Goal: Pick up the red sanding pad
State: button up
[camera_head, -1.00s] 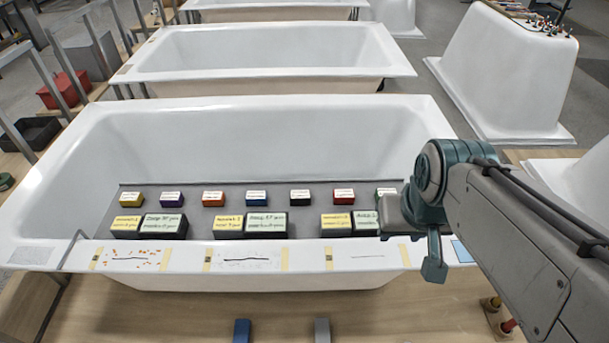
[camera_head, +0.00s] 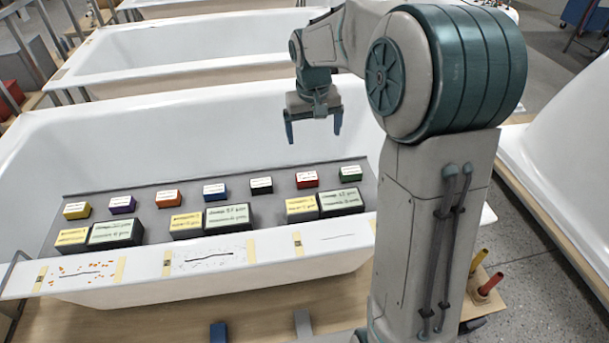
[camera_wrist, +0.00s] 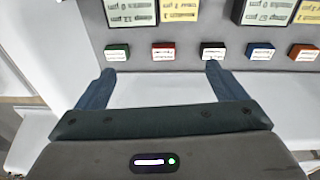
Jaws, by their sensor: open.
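The red sanding pad (camera_head: 307,180) is a small block with a white label on top, in the back row on the grey board (camera_head: 150,235). In the wrist view it shows as the red block (camera_wrist: 163,51), just beyond and between the fingertips. My gripper (camera_head: 314,128) is open and empty, pointing down above the tub behind the back row. In the wrist view, the open fingers (camera_wrist: 160,72) stand apart from every pad.
A black pad (camera_head: 261,186) and a green pad (camera_head: 350,174) flank the red one. Larger yellow-and-green labelled blocks (camera_head: 228,216) stand in front. The white tub's back wall (camera_head: 180,130) rises behind the row. Marked test strips lie on the front rim (camera_head: 210,257).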

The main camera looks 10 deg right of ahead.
jog(key=g+b, duration=0.1)
jog(key=b, duration=0.2)
send_over(307, 176)
notch_tip(307, 176, down, 15)
jog(key=shift+y, duration=0.3)
notch_tip(307, 176, down, 9)
jog(key=shift+a+r, duration=0.15)
jog(key=shift+r, duration=0.05)
jog(key=shift+f+p, duration=0.55)
jog(key=shift+f, duration=2.1)
jog(key=c, duration=1.1)
